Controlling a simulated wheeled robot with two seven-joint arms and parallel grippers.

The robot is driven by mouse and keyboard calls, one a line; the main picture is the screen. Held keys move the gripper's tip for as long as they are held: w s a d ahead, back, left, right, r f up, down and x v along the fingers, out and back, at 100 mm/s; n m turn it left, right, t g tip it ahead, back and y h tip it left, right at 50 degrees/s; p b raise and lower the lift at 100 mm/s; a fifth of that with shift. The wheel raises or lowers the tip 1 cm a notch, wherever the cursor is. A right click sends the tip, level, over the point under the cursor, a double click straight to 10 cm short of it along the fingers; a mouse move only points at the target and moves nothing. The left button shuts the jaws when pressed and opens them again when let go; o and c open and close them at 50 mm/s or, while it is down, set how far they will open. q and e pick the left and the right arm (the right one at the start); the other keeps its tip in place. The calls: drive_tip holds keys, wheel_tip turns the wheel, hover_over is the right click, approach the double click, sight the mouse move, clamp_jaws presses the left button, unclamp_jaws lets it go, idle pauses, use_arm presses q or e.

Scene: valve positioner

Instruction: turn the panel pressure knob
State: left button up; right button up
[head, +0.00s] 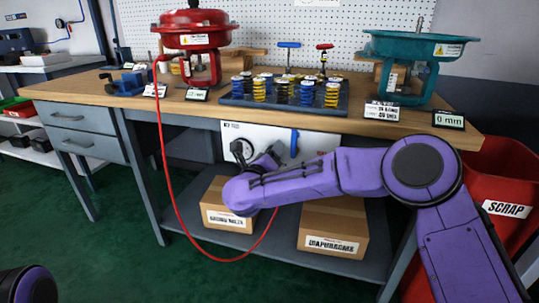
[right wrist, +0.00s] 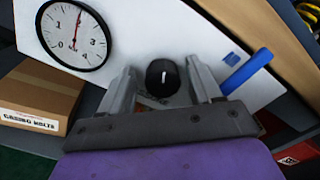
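The black pressure knob (right wrist: 162,77) with a white mark sits on the white panel (head: 268,134) under the bench. In the right wrist view the two fingers of my right gripper (right wrist: 161,70) stand on either side of the knob, with a narrow gap at each side. The gripper is open and its tips are close to the panel. In the head view my right gripper (head: 270,161) is partly hidden by my wrist, and the knob cannot be made out. A round gauge (right wrist: 73,35) with a thin red needle is left of the knob. My left gripper is out of view.
A blue lever (right wrist: 247,71) is right of the knob; it also shows in the head view (head: 294,143). Boxes (head: 227,204) (head: 333,228) stand on the lower shelf. A red hose (head: 166,170) hangs in front of the bench. A red scrap bin (head: 490,180) stands at right.

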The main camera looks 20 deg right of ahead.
drive_tip(key=shift+d, duration=0.1)
drive_tip(key=p+v, duration=0.1)
drive_tip(key=v, duration=0.9)
drive_tip(key=shift+s+p, duration=0.2)
drive_tip(key=shift+p, duration=0.15)
